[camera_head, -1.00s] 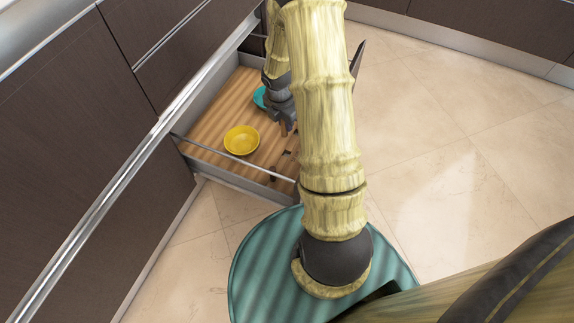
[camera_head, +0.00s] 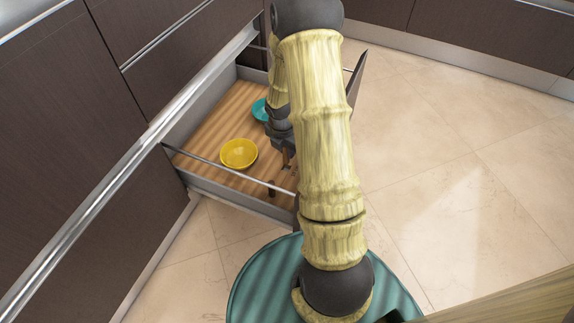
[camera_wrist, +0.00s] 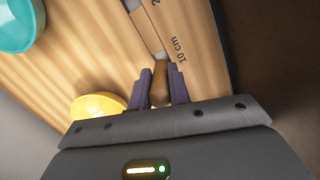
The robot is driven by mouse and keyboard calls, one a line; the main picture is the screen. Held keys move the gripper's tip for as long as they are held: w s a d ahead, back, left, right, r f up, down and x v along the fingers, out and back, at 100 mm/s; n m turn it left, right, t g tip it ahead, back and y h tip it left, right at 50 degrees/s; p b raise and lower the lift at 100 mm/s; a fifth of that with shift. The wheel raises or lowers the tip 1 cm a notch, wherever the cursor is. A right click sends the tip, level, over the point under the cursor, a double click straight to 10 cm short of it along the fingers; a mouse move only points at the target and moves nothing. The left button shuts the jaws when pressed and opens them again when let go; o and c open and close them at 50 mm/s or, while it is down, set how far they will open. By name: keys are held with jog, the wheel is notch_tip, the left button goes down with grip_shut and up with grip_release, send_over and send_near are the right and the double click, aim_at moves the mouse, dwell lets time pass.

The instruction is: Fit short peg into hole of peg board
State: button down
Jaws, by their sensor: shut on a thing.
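My gripper (camera_wrist: 161,82) is shut on a brown wooden peg (camera_wrist: 160,90), which sits between its purple fingers in the wrist view. I cannot make out a hole or whether the peg touches the piece. In the head view my gripper (camera_head: 284,150) is low over the open drawer, partly hidden by my arm. A small brown upright thing (camera_head: 272,188) shows near the drawer's front rail.
The open drawer (camera_head: 205,125) has a wooden floor, metal side walls and a thin rail. A yellow bowl (camera_head: 238,154) and a teal bowl (camera_head: 261,110) lie in it; both show in the wrist view. Dark cabinet fronts (camera_head: 60,130) stand left; tiled floor (camera_head: 450,130) is clear at right.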

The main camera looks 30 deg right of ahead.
aim_at(287, 160)
jog(key=shift+f, duration=0.8)
jog(key=shift+f+b, duration=1.7)
jog(key=shift+f, duration=0.15)
jog(key=shift+f, duration=0.15)
jog(key=c, duration=1.3)
grip_release()
